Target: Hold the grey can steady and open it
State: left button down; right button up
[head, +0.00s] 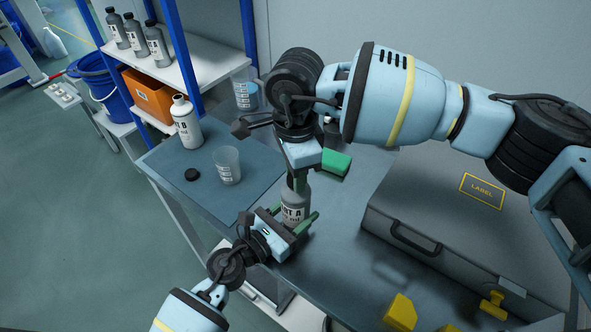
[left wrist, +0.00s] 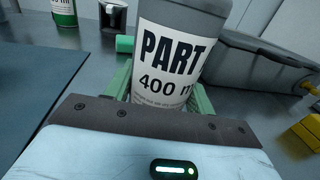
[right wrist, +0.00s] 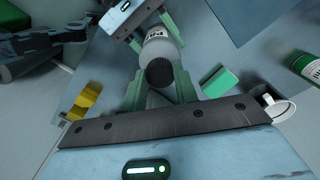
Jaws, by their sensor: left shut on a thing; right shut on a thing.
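The grey can (head: 294,205) stands upright on the bench, with a white label reading PART A. My left gripper (head: 292,223) is shut around its body from the front; the label fills much of the left wrist view (left wrist: 172,60). My right gripper (head: 297,182) comes down from above and is shut on the can's dark cap (right wrist: 160,72). The green fingers lie on both sides of the cap in the right wrist view. In the head view my right gripper hides the cap. The cap appears on the can; whether it has turned cannot be told.
A pale bottle (head: 186,123), a loose black cap (head: 192,174) and a clear beaker (head: 227,166) stand on the dark mat at left. A green block (head: 336,162) lies behind the can. A large grey case (head: 470,245) fills the right, with yellow pieces (head: 400,312) in front.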

jog(key=n, duration=0.9)
jog(key=shift+n, duration=0.4)
jog(key=n, duration=0.4)
jog(key=shift+n, duration=0.4)
jog(key=n, duration=0.6)
jog(key=shift+r, duration=0.1)
jog(key=shift+r, duration=0.35)
jog(key=shift+r, duration=0.75)
